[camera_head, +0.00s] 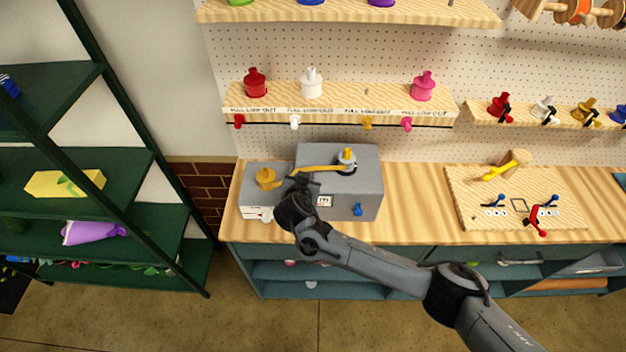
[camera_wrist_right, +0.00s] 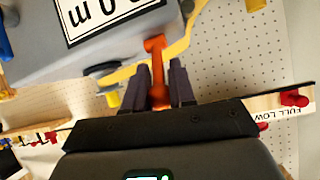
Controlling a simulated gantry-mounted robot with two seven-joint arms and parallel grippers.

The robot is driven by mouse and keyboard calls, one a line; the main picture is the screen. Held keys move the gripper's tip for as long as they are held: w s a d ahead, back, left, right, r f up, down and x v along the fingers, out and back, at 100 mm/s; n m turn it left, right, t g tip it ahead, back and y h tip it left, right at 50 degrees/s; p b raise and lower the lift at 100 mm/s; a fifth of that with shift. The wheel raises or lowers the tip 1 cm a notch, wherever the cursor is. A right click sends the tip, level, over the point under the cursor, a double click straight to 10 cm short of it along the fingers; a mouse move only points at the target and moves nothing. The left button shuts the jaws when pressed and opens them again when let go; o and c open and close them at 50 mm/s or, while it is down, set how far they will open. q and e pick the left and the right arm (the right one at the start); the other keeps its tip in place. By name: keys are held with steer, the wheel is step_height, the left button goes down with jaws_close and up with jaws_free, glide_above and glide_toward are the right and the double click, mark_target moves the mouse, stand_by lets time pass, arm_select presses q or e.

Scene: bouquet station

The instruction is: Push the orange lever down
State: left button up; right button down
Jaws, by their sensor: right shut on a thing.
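The orange lever (camera_wrist_right: 156,70) shows in the right wrist view, standing out beside the grey machine (camera_wrist_right: 50,60). My right gripper (camera_wrist_right: 163,88) is shut on the lever, with one dark finger on each side of it. In the head view my right gripper (camera_head: 300,187) is at the front of the grey machine (camera_head: 365,188), left of its middle. The lever cannot be made out there. My left gripper is not in view.
A yellow ribbon (camera_head: 318,168) runs across the machine between a yellow spool (camera_head: 266,177) and a yellow-topped post (camera_head: 347,158). A blue knob (camera_head: 358,209) is on the machine's front right. A wooden board (camera_head: 470,195) lies at right, with clear counter between.

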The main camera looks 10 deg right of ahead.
steer(key=shift+s+f, duration=0.15)
steer(key=shift+f, duration=0.25)
steer(key=c, duration=1.2)
jaws_free()
steer(key=shift+o, duration=1)
steer(key=shift+a, duration=0.1)
steer(key=shift+r, duration=0.15)
steer(key=shift+r, duration=0.1)
steer(key=shift+s+a+r, duration=0.1)
steer(key=shift+s+r, duration=0.05)
steer(key=shift+s, duration=0.1)
steer(key=v, duration=1)
steer(key=shift+p, duration=0.3)
